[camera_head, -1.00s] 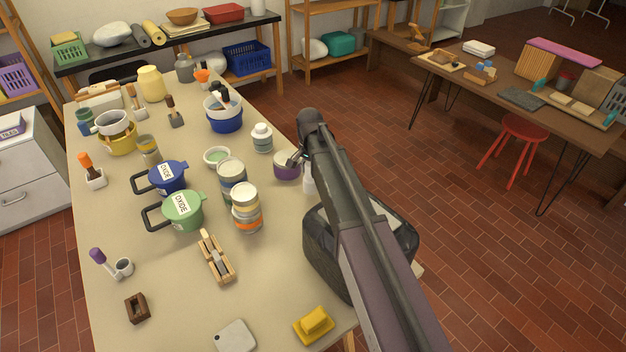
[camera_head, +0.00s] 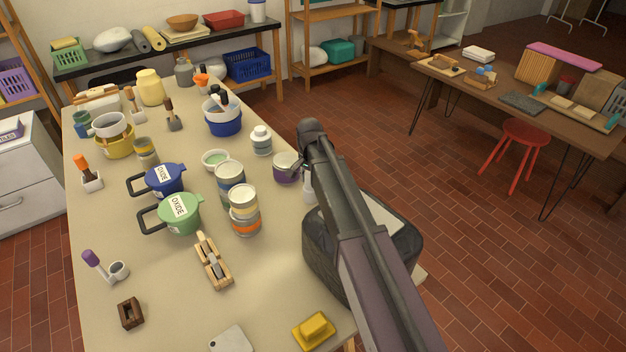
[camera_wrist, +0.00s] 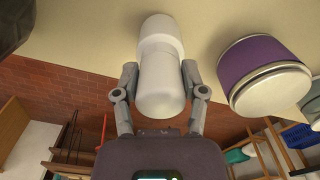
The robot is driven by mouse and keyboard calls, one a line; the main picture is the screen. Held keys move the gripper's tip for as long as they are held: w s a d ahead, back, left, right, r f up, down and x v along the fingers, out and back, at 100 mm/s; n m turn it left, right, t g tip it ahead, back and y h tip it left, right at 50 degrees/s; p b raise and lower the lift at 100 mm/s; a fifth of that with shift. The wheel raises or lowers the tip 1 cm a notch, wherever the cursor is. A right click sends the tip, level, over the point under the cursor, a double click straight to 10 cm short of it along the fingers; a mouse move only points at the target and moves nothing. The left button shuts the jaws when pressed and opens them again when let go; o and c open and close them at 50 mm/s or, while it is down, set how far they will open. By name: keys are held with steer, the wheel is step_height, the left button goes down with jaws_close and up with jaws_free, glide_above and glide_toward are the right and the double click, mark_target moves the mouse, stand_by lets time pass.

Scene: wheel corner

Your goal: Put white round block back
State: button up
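The white round block (camera_wrist: 160,75) is a white cylinder with a narrower far part, large in the middle of the wrist view. My gripper (camera_wrist: 159,75) has one finger on each side of it, close against its sides, and looks shut on it. In the head view my gripper (camera_head: 301,163) is at the right edge of the table, and part of the white block (camera_head: 308,188) shows below it, beside the arm. A purple jar with a pale lid (camera_head: 285,168) stands just left of the block. Whether the block touches the table I cannot tell.
The long table (camera_head: 150,295) holds oxide pots, stacked jars (camera_head: 244,210), a white-capped bottle (camera_head: 261,140) and brushes. A dark bin (camera_head: 322,245) stands under my arm. A yellow sponge-like piece (camera_head: 314,330) lies at the front. The table's front left has bare patches.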

mark_target(379, 211)
steer(key=shift+o, duration=1)
step_height(379, 211, up, 2)
steer(key=shift+r+p, duration=0.2)
steer(key=shift+p, duration=0.95)
steer(key=r+p, duration=0.3)
steer(key=shift+s+d+r, duration=0.2)
steer(key=shift+d, duration=0.05)
step_height(379, 211, up, 8)
steer(key=p, duration=0.8)
steer(key=s+d+n, duration=0.2)
steer(key=s+d, duration=0.3)
steer(key=s, duration=0.2)
steer(key=s+d+n, duration=0.2)
steer(key=s+d, duration=0.3)
steer(key=s, duration=0.3)
steer(key=s+d+n, duration=0.2)
steer(key=s+d, duration=0.4)
steer(key=s, duration=0.1)
steer(key=shift+s+d+n, duration=0.1)
steer(key=shift+s+n, duration=0.1)
steer(key=shift+n, duration=0.2)
